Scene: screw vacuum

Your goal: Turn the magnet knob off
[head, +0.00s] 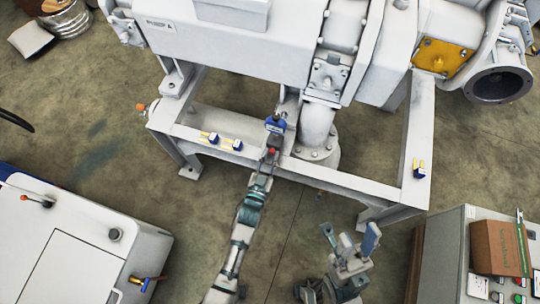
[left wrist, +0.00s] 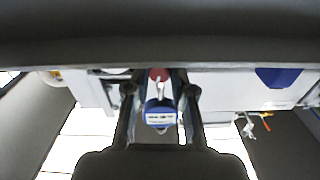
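My left gripper (head: 273,143) reaches up to the block. In the left wrist view, its two fingers (left wrist: 160,92) stand on either side of the block, with narrow gaps visible. My right gripper (head: 350,240) is open and empty at the lower right, away from the frame.
The large white vacuum machine (head: 240,50) stands behind. A white cabinet (head: 70,245) is at lower left. A cardboard box (head: 498,248) rests on the control cabinet at right.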

